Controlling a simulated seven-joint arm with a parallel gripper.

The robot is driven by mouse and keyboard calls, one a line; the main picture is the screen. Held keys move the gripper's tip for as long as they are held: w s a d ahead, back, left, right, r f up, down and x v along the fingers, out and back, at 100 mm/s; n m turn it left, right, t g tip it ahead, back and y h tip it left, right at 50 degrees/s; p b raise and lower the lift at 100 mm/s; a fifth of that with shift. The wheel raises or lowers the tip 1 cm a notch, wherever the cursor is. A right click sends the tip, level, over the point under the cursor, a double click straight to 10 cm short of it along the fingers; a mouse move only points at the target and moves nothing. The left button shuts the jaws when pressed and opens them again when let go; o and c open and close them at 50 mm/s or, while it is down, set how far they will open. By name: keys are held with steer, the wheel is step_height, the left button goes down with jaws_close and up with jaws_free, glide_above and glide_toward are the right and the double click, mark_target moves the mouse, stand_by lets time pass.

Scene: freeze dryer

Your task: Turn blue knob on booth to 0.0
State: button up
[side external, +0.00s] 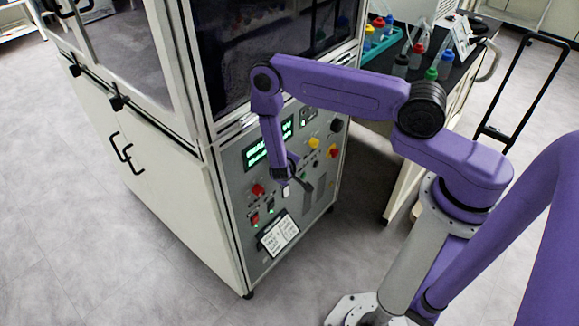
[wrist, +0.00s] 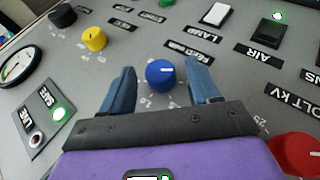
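The blue knob (wrist: 161,75) is on the grey control panel of the booth, in the middle of the wrist view, with a white pointer line on its face and printed scale marks around it. The pointer line points to the right in that view. My gripper (wrist: 163,80) is open, with one blue-grey finger on each side of the knob and a visible gap to it. Whether the fingertips reach past the knob's face is hard to tell. In the side view, my gripper (side external: 292,183) is in front of the booth panel (side external: 235,187), and the blue knob is hidden there.
A yellow knob (wrist: 94,38), a black knob (wrist: 62,16), a red knob (wrist: 297,152), a white switch (wrist: 215,14) and a round gauge (wrist: 17,67) surround the spot. A bench with coloured-cap bottles (side external: 416,50) stands behind my arm. Floor in front is clear.

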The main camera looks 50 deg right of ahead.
steer(key=v, duration=1.7)
steer(key=shift+r, duration=0.15)
